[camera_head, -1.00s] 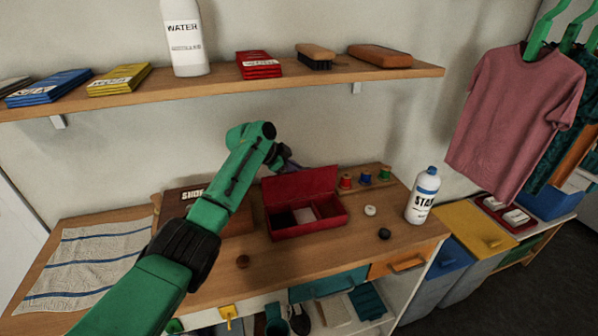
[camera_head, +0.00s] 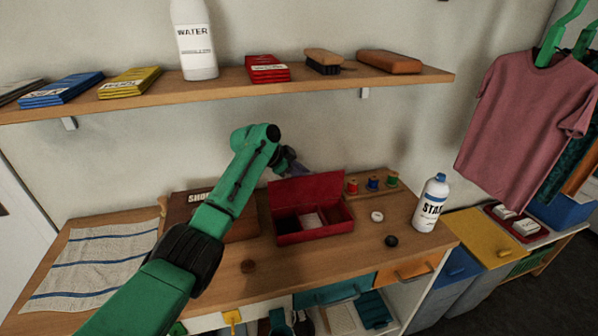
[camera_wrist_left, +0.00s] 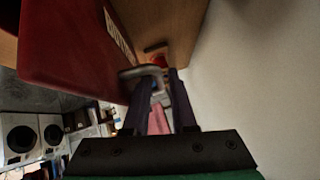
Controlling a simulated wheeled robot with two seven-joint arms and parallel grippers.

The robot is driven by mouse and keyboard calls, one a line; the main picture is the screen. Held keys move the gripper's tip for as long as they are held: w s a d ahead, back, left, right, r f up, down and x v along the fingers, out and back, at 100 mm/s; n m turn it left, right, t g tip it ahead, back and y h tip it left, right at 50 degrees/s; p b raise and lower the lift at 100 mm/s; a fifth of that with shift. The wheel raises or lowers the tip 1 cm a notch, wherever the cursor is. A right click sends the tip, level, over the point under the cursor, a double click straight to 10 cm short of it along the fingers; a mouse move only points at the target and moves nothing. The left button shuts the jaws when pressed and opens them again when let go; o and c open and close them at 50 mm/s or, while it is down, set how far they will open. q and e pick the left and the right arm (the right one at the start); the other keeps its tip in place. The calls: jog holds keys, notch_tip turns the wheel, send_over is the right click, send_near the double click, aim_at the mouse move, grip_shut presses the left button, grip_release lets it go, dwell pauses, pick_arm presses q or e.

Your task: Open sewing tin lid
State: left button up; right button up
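The red sewing tin (camera_head: 314,236) stands on the wooden counter. Its lid (camera_head: 307,190) stands up at the back edge, and the compartments inside show, with dark and pale contents. My left gripper (camera_head: 297,168) is just behind and above the lid's left top corner, partly hidden. In the left wrist view the red lid (camera_wrist_left: 75,50) fills the upper left. There my left gripper's dark fingers (camera_wrist_left: 163,85) show a narrow gap between them. A grey loop-like piece (camera_wrist_left: 143,72) lies at the left fingertip; whether it is gripped is unclear. My right gripper is out of view.
Thread spools (camera_head: 373,184) on a small rack stand right of the lid. A brown box (camera_head: 182,208) is behind my arm. A starch bottle (camera_head: 430,205), a white disc (camera_head: 377,216) and a black one (camera_head: 391,241) are to the right. A shelf (camera_head: 225,84) runs above.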

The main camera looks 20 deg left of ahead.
pick_arm(q)
jog(key=b+v, duration=0.1)
jog(key=v, duration=0.5)
jog(key=shift+s+r, duration=0.15)
jog(key=shift+r, duration=0.05)
jog(key=shift+a+b, duration=0.15)
jog(key=shift+b, duration=0.15)
